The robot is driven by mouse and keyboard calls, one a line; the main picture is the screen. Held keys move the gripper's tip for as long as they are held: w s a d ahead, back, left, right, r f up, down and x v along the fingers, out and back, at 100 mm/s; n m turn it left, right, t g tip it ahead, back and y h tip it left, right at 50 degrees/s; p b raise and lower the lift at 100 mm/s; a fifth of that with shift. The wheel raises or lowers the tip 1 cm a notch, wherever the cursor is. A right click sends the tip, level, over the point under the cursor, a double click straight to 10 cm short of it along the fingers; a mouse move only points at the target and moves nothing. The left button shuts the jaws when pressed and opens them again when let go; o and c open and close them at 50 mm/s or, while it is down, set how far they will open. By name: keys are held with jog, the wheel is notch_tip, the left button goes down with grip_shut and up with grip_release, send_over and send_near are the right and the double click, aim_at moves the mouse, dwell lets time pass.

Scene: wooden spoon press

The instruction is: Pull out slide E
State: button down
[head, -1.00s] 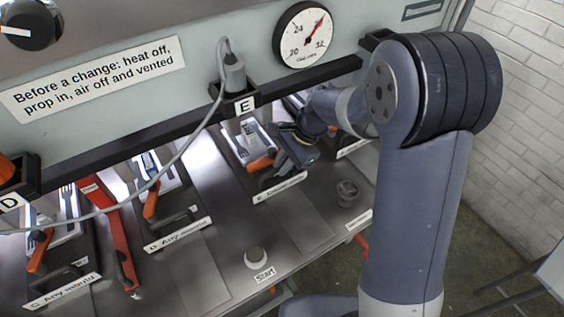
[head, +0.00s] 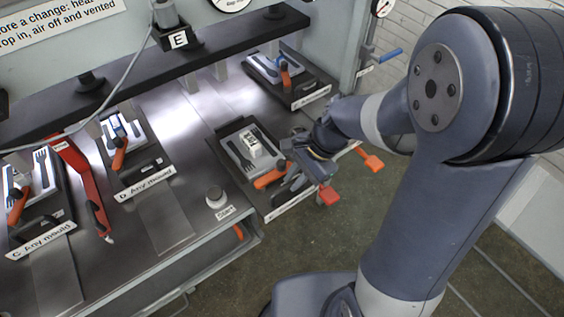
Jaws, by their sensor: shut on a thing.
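The E plate (head: 179,40) is on the beam behind.
Slide D (head: 142,160) and slide C (head: 42,222) are to the left, with a red bar (head: 82,183) between them. Another slide (head: 287,84) is behind at right. A Start button (head: 216,197) is left of slide E. Red and orange levers (head: 329,195) stick out at the table's right edge.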

jog(key=s+d, duration=0.4)
jog(key=s, duration=0.2)
jog(key=shift+d, duration=0.2)
jog(key=shift+f, duration=0.1)
jog(key=c, duration=1.5)
grip_release()
jog(key=shift+s+d, duration=0.1)
jog(key=shift+o, duration=0.5)
jog(key=shift+r, duration=0.2)
jog(key=v, duration=1)
jog(key=shift+d+r+p, duration=0.15)
jog(key=shift+r+p, duration=0.1)
jog(key=shift+p, duration=0.15)
jog(key=shift+f, duration=0.1)
